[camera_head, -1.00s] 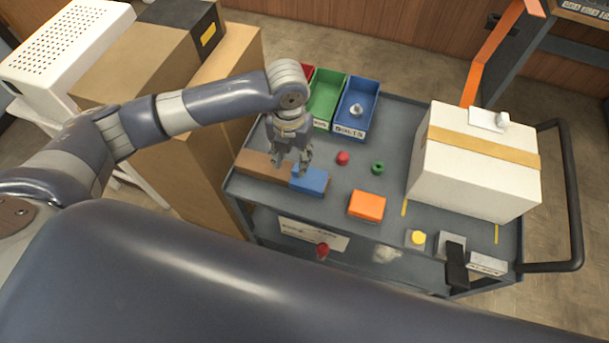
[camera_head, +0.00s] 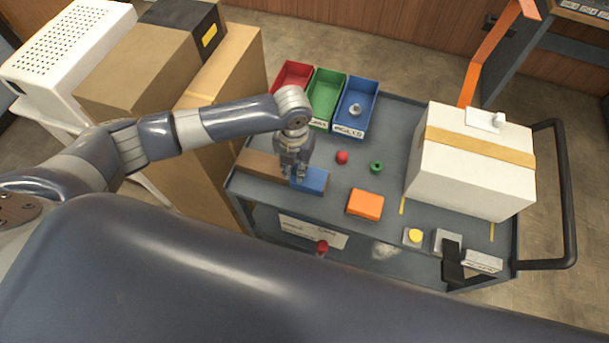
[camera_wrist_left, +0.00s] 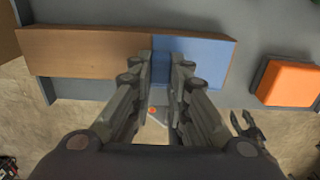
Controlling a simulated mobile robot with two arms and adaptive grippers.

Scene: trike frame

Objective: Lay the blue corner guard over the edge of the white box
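The blue corner guard (camera_head: 314,182) lies at the right end of a brown block (camera_head: 257,164) on the front left of the cart. My left gripper (camera_head: 295,174) points down at the guard's left end. In the left wrist view its fingers (camera_wrist_left: 160,62) are close together with a narrow blue part of the corner guard (camera_wrist_left: 205,60) between them; it appears shut on that part. The white box (camera_head: 468,168), with a tan tape band, stands on the right of the cart, apart from the guard.
Red, green and blue bins (camera_head: 357,103) stand at the back left. A red piece (camera_head: 342,157), a green ring (camera_head: 376,167) and an orange block (camera_head: 365,204) lie between guard and box. A yellow button (camera_head: 415,236) is near the front edge.

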